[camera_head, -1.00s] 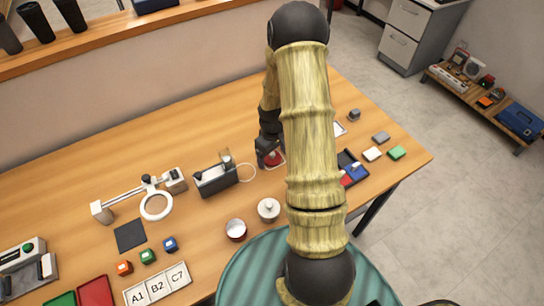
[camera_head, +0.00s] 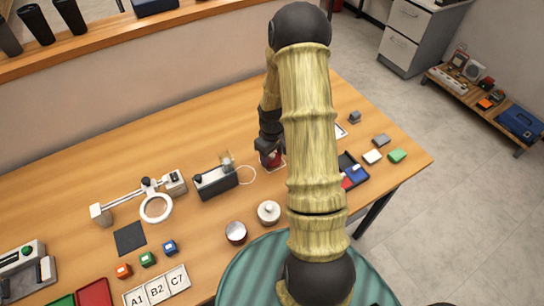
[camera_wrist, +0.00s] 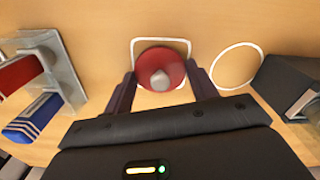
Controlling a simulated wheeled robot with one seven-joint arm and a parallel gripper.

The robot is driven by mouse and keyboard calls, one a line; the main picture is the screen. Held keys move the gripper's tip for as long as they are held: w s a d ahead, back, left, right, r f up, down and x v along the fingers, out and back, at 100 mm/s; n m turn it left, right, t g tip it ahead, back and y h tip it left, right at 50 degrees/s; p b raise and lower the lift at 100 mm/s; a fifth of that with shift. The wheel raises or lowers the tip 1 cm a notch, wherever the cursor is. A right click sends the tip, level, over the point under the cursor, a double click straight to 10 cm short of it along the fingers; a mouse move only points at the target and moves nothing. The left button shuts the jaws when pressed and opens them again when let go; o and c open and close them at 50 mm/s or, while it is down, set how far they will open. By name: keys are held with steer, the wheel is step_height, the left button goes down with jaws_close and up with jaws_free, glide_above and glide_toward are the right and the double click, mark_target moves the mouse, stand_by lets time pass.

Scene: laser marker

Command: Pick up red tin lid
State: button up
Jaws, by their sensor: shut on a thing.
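The red tin lid (camera_wrist: 176,66) is round with a grey knob in its middle. In the wrist view it lies between the two dark fingers of my gripper (camera_wrist: 160,80), which is shut on its sides. In the head view my gripper (camera_head: 268,152) is at the lid (camera_head: 274,160), which is partly hidden by the fingers and arm. The lid is over a white square outline (camera_wrist: 188,42) on the wooden table. I cannot tell whether it is clear of the surface.
A white ring outline (camera_wrist: 243,46) and a dark grey device (camera_head: 215,181) are beside the lid. A blue-and-red parts tray (camera_head: 352,170) is on the other side.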

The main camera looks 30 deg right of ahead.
mark_target(273, 155)
step_height(273, 155, up, 9)
steer(key=shift+s+r+b, duration=0.1)
steer(key=shift+s+b, duration=0.05)
steer(key=shift+b, duration=0.4)
stand_by(0.4)
